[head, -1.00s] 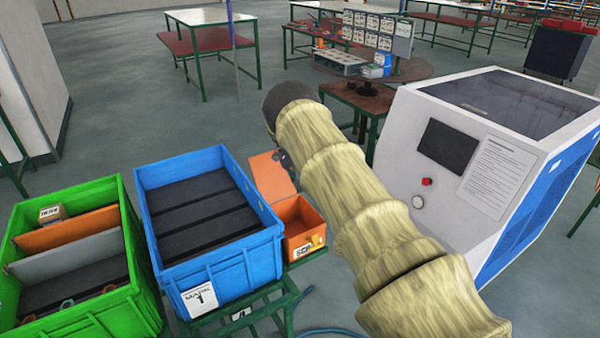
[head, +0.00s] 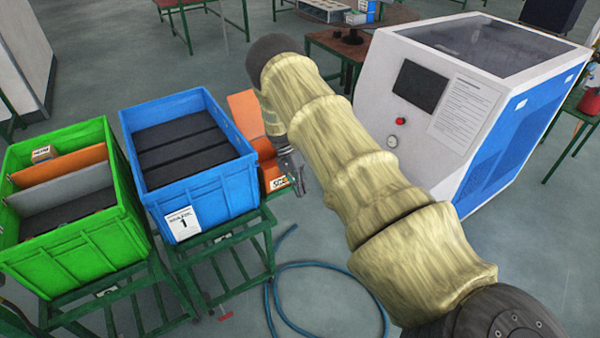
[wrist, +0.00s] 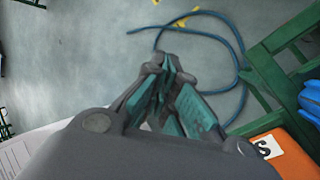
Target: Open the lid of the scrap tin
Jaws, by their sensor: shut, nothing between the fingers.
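The orange scrap tin (head: 266,150) sits just right of the blue crate in the head view, partly hidden by my arm and gripper. Its orange lid (head: 244,112) stands raised at the tin's far side, swung back from the opening. My gripper (head: 299,190) is shut and empty, by the tin's near right side. In the wrist view my gripper's fingertips (wrist: 168,62) meet over the floor. An orange part of the tin (wrist: 296,156) with a white label shows at the lower right there. I cannot tell whether my gripper touches the tin.
A blue crate (head: 200,190) and a green crate (head: 80,245) stand on green stands to the left. A white and blue machine (head: 440,120) stands to the right. A blue hose (head: 325,264) lies coiled on the floor in front.

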